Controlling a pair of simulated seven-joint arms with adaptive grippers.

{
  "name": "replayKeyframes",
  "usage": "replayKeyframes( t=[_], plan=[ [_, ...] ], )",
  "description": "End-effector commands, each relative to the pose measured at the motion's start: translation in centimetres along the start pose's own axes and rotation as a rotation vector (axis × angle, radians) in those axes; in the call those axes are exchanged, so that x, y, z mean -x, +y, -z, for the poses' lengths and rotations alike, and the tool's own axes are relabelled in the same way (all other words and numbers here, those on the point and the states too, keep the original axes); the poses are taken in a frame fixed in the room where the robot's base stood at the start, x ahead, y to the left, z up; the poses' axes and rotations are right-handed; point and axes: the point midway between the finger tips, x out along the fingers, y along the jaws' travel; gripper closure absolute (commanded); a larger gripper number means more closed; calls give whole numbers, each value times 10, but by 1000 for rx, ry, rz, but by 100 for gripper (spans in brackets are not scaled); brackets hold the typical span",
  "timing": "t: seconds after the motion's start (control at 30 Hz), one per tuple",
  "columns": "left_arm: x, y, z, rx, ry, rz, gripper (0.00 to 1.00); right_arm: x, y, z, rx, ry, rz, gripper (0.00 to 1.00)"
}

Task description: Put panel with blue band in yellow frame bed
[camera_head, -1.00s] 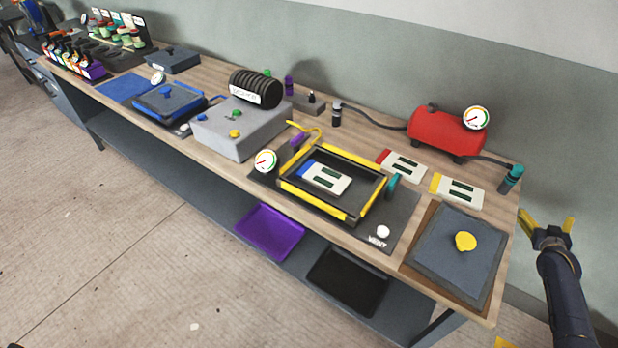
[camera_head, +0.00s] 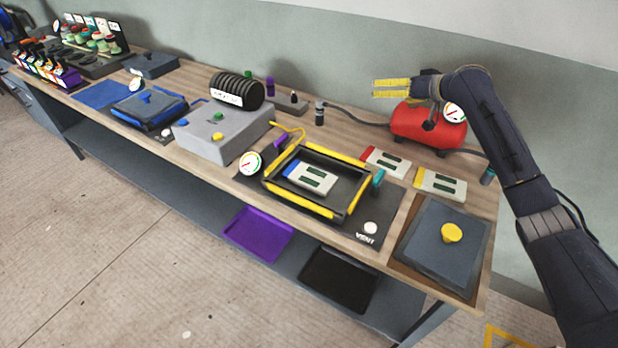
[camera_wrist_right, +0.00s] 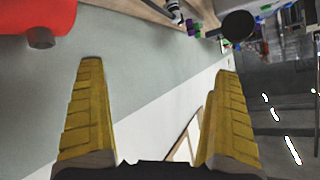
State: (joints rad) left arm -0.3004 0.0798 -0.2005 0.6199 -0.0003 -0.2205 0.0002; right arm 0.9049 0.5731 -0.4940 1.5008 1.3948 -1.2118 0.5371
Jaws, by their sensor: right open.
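The panel with the blue band (camera_head: 312,179) is white with dark slots and lies flat inside the yellow frame bed (camera_head: 350,157), toward the bed's left side. In the head view my right gripper (camera_head: 375,89) is raised above the back of the bench, in front of the red tank, with yellow fingers pointing left. In the right wrist view the two yellow fingers (camera_wrist_right: 155,105) stand wide apart with nothing between them. My left gripper is not in view.
Panels with a red band (camera_head: 387,162) and a yellow band (camera_head: 440,185) lie right of the bed. A grey lid with a yellow knob (camera_head: 451,232) sits at the right end. A red tank (camera_head: 405,125) and grey control box (camera_head: 220,128) stand nearby.

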Motion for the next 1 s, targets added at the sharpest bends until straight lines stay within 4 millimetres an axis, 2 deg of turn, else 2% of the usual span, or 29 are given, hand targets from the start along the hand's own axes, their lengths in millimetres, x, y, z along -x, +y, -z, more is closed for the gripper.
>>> replayKeyframes(
  t=[0.03, 0.1, 0.2, 0.33, 0.5, 0.67, 0.77, 1.0],
  plan=[
    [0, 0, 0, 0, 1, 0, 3, -10, -35, -14, 65, -85, 35, 0],
    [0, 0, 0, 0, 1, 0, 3, -19, -75, -38, 156, -205, 72, 0],
    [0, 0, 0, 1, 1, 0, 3, -23, -120, -71, 292, -361, 111, 0],
    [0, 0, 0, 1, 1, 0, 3, -20, -158, -108, 454, -524, 139, 0],
    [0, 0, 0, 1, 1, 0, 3, -12, -182, -137, 609, -660, 153, 0],
    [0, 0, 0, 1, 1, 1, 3, -9, -188, -150, 676, -716, 156, 0],
    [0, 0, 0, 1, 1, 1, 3, -14, -189, -158, 687, -727, 159, 0],
    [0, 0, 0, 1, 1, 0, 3, -45, -186, -186, 684, -728, 160, 0]
  ],
)
